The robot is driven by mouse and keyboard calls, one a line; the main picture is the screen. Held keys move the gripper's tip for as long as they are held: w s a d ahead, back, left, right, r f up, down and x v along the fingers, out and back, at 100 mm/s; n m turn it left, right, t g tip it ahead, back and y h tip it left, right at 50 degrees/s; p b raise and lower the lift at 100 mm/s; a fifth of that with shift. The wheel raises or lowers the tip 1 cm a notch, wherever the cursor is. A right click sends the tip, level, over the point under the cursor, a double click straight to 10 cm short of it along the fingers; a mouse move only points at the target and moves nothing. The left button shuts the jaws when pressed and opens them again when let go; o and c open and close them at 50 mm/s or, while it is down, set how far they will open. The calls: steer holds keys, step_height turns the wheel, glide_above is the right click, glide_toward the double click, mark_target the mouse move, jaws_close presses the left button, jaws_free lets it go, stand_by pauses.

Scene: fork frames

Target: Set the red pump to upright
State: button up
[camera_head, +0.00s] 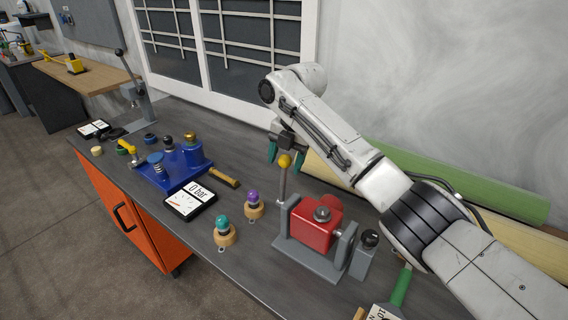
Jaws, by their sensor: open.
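The red pump (315,225) is a red block with a grey knob on top, seated in a grey U-shaped stand (312,262) on the bench. A thin grey lever rises at its left side and ends in a yellow ball (284,160). The lever stands near vertical. My gripper (285,154) is open, with green fingertips pointing down on either side of the yellow ball. I cannot tell whether the fingers touch the ball. My arm comes in from the right, above and behind the pump.
A purple knob (252,198) and a teal knob (222,222) on wooden bases stand left of the pump. A gauge reading 0 bar (190,201) lies by a blue device (173,168). A black-knobbed grey post (366,253) stands close right. Rolls (480,184) lie behind.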

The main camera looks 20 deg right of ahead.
steer(key=shift+w+a+f, duration=0.1)
steer(key=shift+a+f, duration=0.05)
steer(key=shift+f, duration=0.95)
steer(key=shift+c, duration=0.4)
jaws_close()
